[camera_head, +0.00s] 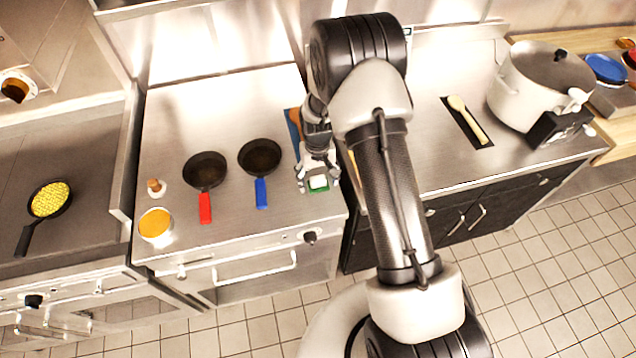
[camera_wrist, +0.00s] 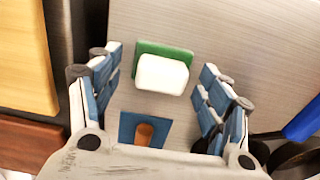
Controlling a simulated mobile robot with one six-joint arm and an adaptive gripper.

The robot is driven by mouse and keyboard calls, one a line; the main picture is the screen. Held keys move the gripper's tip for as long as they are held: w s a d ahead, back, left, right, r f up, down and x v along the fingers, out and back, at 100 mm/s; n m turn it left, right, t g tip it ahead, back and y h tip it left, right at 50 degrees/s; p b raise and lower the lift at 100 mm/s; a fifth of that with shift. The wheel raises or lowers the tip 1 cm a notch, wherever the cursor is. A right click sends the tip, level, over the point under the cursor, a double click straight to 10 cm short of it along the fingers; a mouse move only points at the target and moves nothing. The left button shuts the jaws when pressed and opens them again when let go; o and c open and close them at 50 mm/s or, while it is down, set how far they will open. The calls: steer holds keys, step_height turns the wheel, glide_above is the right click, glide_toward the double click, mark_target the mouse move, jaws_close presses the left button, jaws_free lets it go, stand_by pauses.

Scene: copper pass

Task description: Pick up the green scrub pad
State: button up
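A blue mat (camera_wrist: 128,122) with a brown-handled object (camera_wrist: 145,132) lies near the gripper. Left of it are a blue-handled pan (camera_head: 260,157), a red-handled pan (camera_head: 205,170) and an orange-filled bowl (camera_head: 155,224). A big pot (camera_head: 515,95) stands on the right counter.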

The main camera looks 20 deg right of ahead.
mark_target(317, 178)
steer(key=c, duration=1)
steer(key=r+p, duration=0.2)
steer(key=r, duration=1.8)
steer(key=shift+s+r, duration=0.15)
steer(key=shift+s, duration=0.05)
